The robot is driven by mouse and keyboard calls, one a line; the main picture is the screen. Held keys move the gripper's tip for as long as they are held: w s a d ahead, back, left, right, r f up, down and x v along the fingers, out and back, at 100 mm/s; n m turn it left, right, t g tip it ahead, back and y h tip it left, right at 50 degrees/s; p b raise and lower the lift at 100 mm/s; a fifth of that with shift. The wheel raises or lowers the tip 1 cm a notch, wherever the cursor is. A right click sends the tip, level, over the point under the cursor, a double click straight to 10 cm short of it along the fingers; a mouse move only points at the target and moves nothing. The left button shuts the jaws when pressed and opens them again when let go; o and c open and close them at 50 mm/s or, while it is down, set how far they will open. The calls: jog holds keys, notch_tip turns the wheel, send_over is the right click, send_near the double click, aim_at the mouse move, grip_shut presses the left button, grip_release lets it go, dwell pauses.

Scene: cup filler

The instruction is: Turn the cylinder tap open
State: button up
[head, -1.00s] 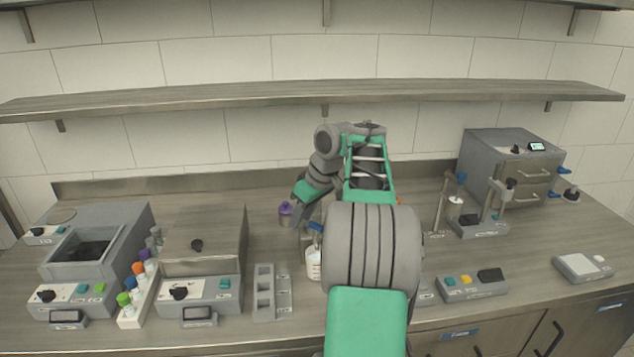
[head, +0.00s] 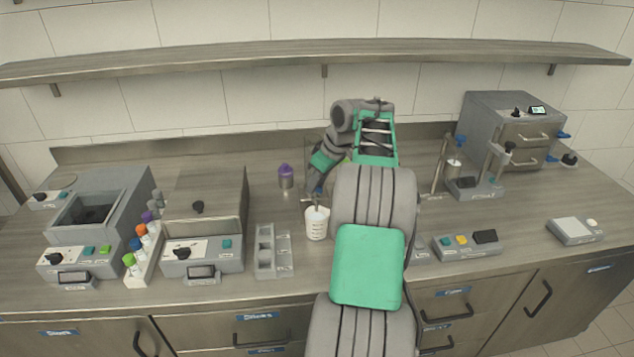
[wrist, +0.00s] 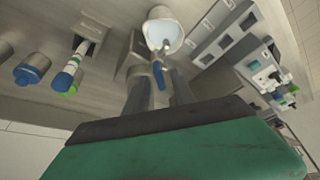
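A small blue tap handle (wrist: 159,75) stands between the two dark fingers of my gripper (wrist: 158,95) in the wrist view. The fingers are apart, one on each side, with no clear contact visible. A metal spout lies just beyond the handle, over a white beaker (wrist: 163,30). In the head view the beaker (head: 316,224) stands upright on the counter, just below my gripper (head: 318,184). My arm hides most of the tap and its stand there.
A purple-capped container (head: 286,177) stands close left of my gripper. A grey rack (head: 266,250) is left of the beaker. A shelf (head: 320,62) runs above. To the right are a button box (head: 467,247) and a stand (head: 474,188).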

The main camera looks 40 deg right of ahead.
grip_shut()
jog(key=shift+f+m+b, duration=0.1)
jog(key=shift+m+b, duration=0.3)
jog(key=shift+b, duration=0.1)
jog(key=m+h+b, duration=0.1)
jog(key=m+b, duration=0.1)
jog(key=shift+a+m+b, duration=0.15)
jog(key=shift+m+b, duration=0.15)
jog(key=shift+a+m+h+b, duration=0.1)
jog(key=shift+m+h+b, duration=0.5)
jog(key=shift+m, duration=0.65)
jog(key=shift+m+h+b, duration=0.5)
jog(key=shift+m+b, duration=0.15)
jog(key=shift+m, duration=0.6)
jog(key=shift+o, duration=0.5)
grip_release()
